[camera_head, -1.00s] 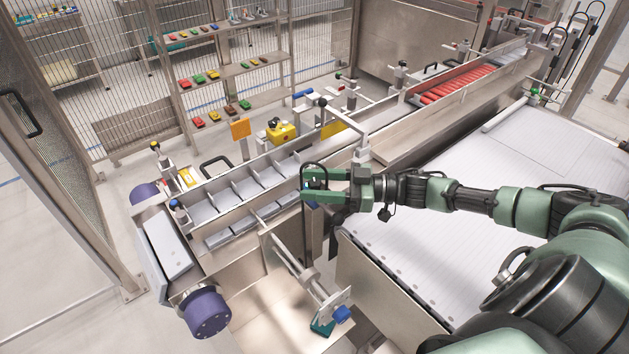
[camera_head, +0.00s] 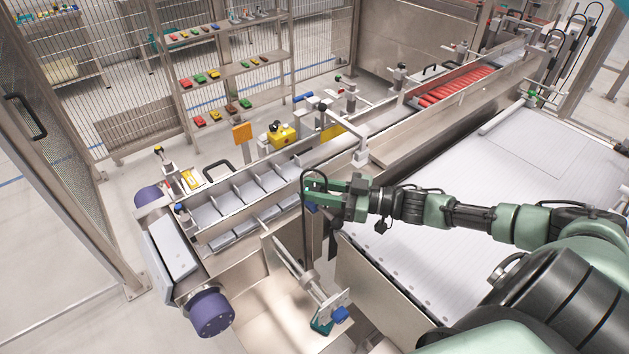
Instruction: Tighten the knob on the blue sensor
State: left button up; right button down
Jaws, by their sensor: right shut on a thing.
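My right gripper (camera_head: 309,190) has green fingers pointing left and is shut at the sensor. The knob is between the fingertips and almost fully hidden by them, so its turn cannot be seen. A thin black cable (camera_head: 304,212) loops over the fingertips and hangs down at their left. My left gripper is not in view.
A conveyor with grey compartments (camera_head: 245,190) runs behind the gripper. A white belt (camera_head: 480,190) lies under my right arm. A purple drum (camera_head: 208,312) is at lower left.

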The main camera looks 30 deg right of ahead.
aim_at(315, 187)
jog(key=m+t+h+p, duration=0.1)
jog(key=m+h+p, duration=0.1)
jog(key=m+t+h+p, duration=0.1)
jog(key=shift+s+r+t+p, duration=0.1)
jog(key=shift+r+t+p, duration=0.15)
jog(key=shift+t+p, duration=0.1)
jog(key=shift+f+m+t+h, duration=0.1)
jog(key=shift+m+t+h, duration=0.25)
jog(key=shift+h, duration=0.45)
jog(key=m+h, duration=0.2)
jog(key=shift+f+t+h+p, duration=0.15)
jog(key=shift+t+h+p, duration=0.15)
jog(key=shift+t+p, duration=0.1)
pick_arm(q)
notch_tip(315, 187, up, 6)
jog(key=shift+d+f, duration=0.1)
pick_arm(e)
jog(key=m+h, duration=0.2)
jog(key=h, duration=0.2)
jog(key=m+h, duration=0.3)
jog(key=h, duration=0.1)
jog(key=shift+h, duration=0.4)
jog(key=c, duration=1.1)
grip_release()
